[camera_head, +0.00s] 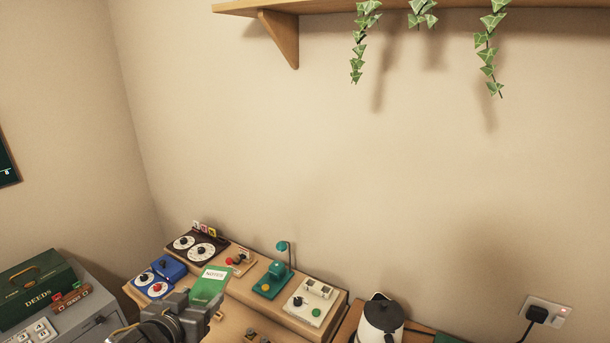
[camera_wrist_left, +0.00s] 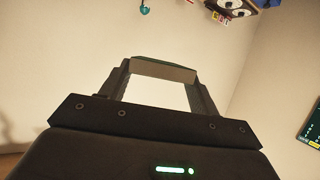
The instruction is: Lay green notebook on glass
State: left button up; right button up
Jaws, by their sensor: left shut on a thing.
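The green notebook (camera_head: 208,288) has a white label reading "NOTES". In the head view it stands tilted up above the front of the wooden desk. My left gripper (camera_head: 202,304) is shut on its lower part. In the left wrist view the notebook (camera_wrist_left: 164,70) shows edge-on as a pale strip with a dark green top, between the two fingers. I cannot make out which surface is the glass; no plain glass pane shows clearly. My right gripper is not in view.
On the desk (camera_head: 238,288) stand a blue device with dials (camera_head: 160,279), a dark two-dial device (camera_head: 200,246), a teal lamp device (camera_head: 273,279) and a cream device (camera_head: 311,301). A kettle (camera_head: 383,318) is at right, a green deeds box (camera_head: 36,288) at left.

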aim_at(202, 288)
pick_arm(q)
jog(key=shift+w+a+r, duration=0.1)
jog(key=shift+a+r, duration=0.05)
jog(key=shift+r, duration=0.45)
jog(key=shift+w+a+r, duration=0.1)
jog(key=shift+r, duration=0.45)
jog(key=w+r+n+y, duration=0.2)
jog(key=w+r, duration=0.1)
jog(key=r, duration=0.6)
notch_tip(202, 288, down, 15)
jog(key=b, duration=1.4)
jog(key=shift+w+f, duration=0.15)
jog(key=shift+f, duration=0.05)
